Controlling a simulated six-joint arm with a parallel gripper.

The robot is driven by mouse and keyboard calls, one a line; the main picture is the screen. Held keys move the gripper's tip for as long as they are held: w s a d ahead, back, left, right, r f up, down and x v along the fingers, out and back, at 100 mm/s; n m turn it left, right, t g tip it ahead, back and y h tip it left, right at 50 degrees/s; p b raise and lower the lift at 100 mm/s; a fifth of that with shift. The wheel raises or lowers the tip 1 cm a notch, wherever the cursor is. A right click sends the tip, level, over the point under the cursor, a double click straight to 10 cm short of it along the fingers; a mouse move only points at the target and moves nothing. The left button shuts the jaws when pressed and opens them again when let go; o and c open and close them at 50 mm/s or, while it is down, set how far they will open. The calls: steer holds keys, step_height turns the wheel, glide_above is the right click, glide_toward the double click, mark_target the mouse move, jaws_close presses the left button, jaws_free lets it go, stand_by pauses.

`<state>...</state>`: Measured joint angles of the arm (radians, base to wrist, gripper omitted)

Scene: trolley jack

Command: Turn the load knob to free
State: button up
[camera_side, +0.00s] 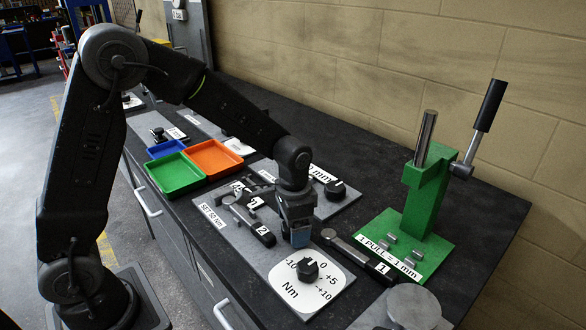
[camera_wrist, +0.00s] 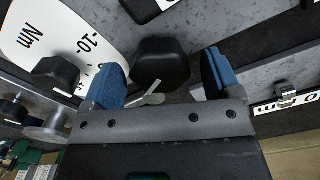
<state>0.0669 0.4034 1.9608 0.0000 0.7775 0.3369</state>
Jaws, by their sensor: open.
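My gripper (camera_side: 299,238) points down over the grey plate by the Nm dial; in the wrist view its two blue-padded fingers (camera_wrist: 163,82) are apart. A black faceted knob (camera_wrist: 160,62) shows between the fingers, with a pale pointer-like piece at its near edge. I cannot tell whether the fingers touch it, and no setting marks for it are readable. In the side view my gripper hides that spot. Another black knob (camera_side: 308,270) sits on the white Nm dial (camera_side: 327,287), left of the fingers in the wrist view (camera_wrist: 57,74). No label reading load or free is legible.
A wrench with handle 2 (camera_side: 264,236) lies just left of my gripper. A wrench with handle 1 (camera_side: 378,267) lies to the right, before the green press (camera_side: 424,195). A black knob (camera_side: 335,188) stands on the mm plate behind. Green (camera_side: 174,175) and orange (camera_side: 214,158) trays stand farther left.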

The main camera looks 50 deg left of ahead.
steer(key=m, duration=0.5)
step_height(320, 180, up, 14)
steer(key=n, duration=1.1)
steer(key=shift+r, duration=0.1)
steer(key=f+m, duration=0.2)
steer(key=f, duration=0.2)
steer(key=f+m, duration=0.3)
steer(key=f, duration=0.2)
steer(key=f+m, duration=0.2)
steer(key=f, duration=0.3)
steer(key=shift+s+a+f+m, duration=0.15)
steer(key=shift+s+m, duration=0.05)
steer(key=shift+m, duration=0.2)
